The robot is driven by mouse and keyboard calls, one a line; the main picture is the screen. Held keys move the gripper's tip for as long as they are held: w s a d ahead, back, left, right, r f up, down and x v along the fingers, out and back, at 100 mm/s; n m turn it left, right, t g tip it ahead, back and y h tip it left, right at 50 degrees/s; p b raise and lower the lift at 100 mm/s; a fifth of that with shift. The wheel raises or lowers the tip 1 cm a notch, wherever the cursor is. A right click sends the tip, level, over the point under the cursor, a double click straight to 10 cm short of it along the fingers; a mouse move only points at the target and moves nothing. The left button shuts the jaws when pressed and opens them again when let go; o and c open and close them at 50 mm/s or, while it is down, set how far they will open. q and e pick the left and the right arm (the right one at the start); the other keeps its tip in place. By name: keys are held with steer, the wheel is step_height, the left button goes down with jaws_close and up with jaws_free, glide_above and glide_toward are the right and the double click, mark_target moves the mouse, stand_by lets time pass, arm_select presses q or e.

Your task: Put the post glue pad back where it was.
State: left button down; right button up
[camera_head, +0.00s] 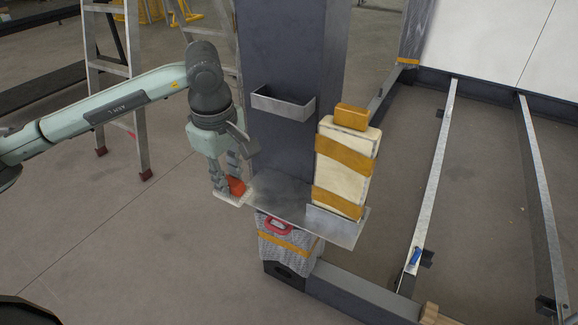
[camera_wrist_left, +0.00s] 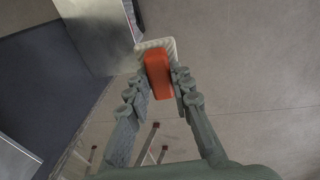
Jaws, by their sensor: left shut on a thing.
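The post glue pad (camera_head: 236,186), a pale plate with an orange-red grip, is in my left gripper (camera_head: 228,188). The gripper is shut on the orange grip, just left of the metal shelf (camera_head: 282,202) on the dark post (camera_head: 290,150). In the left wrist view the pad (camera_wrist_left: 157,72) shows between the fingers of the gripper (camera_wrist_left: 157,84), its pale ribbed plate (camera_wrist_left: 152,45) beyond the grip. The plate appears close to the shelf's left edge; I cannot tell if they touch. My right gripper is not in view.
A cream pack with orange bands (camera_head: 343,165) stands on the shelf's right part, an orange block (camera_head: 352,116) on top. An empty-looking metal holder (camera_head: 283,105) is higher on the post. A grey wrapped bundle (camera_head: 288,246) is below. A ladder (camera_head: 140,95) stands behind my arm.

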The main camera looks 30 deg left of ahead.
arm_select(q)
steer(key=shift+w, duration=0.15)
steer(key=shift+d+m, duration=0.2)
steer(key=shift+m, duration=0.1)
steer(key=w+d+m+h, duration=0.1)
steer(key=w+d+m, duration=0.1)
steer(key=d+m, duration=0.4)
steer(key=w+d+f+m+h, duration=0.1)
steer(key=w+d+m, duration=0.1)
steer(key=d+m, duration=0.5)
steer(key=shift+w+m+g, duration=0.3)
steer(key=shift+w+m, duration=0.05)
steer(key=shift+m, duration=1.55)
steer(key=shift+d, duration=0.1)
